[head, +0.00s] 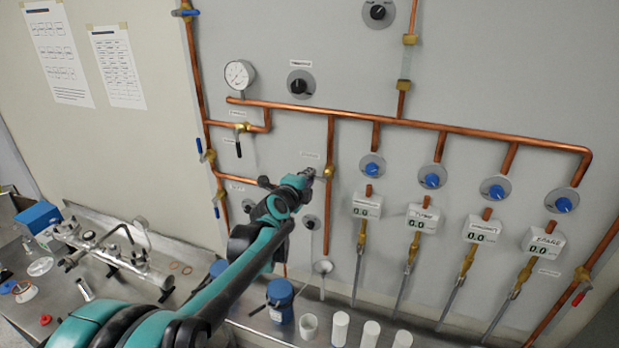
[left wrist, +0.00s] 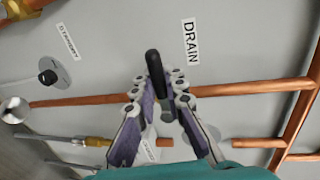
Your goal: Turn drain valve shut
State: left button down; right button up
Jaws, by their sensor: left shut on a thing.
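The drain valve (head: 328,172) is a brass fitting on a vertical copper pipe on the grey wall panel. My left gripper (head: 308,174) is at this valve, with the arm reaching up from the lower left. In the left wrist view, the fingers of my left gripper (left wrist: 161,86) are closed around a black lever handle (left wrist: 153,64). The handle stands roughly across the copper pipe in that view. The DRAIN label (left wrist: 190,40) is just beside it. The fingers hide the handle's lower part and the valve body. My right gripper is not in view.
Other valves with blue levers (head: 200,146) sit on the pipe at left. A pressure gauge (head: 239,75) is above. Several blue knobs (head: 371,166) and digital readouts (head: 367,205) are at right. White cups (head: 308,326) and a blue-lidded jar (head: 280,298) stand on the bench below.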

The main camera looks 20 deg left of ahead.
pick_arm(q)
jog(key=c, duration=1.6)
grip_release()
jog(key=shift+d, duration=0.1)
jog(key=shift+o, duration=0.2)
jog(key=s+r, duration=0.2)
jog(key=s, duration=1)
jog(key=shift+a+r, duration=0.2)
jog(key=shift+w, duration=0.1)
